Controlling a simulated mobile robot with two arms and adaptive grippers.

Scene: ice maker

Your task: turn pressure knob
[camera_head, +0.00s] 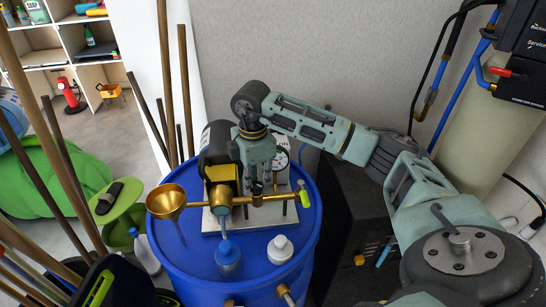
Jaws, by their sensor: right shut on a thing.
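A blue drum (185,262) stands in the middle, with a metal plate and brass pipework (275,198) on its lid. A round white pressure gauge (282,161) sits at the back right of the pipework, partly covered by my right gripper. My right gripper (256,180) reaches down over the pipework from above, its fingers closed around a small dark knob (257,189) beside the gauge. The fingers hide most of the knob, so its angle cannot be told. My left gripper is not in view.
A brass funnel (167,200) sticks out at the left of the pipework. Brown poles (164,90) stand close behind. A dark box (352,225) is to the right.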

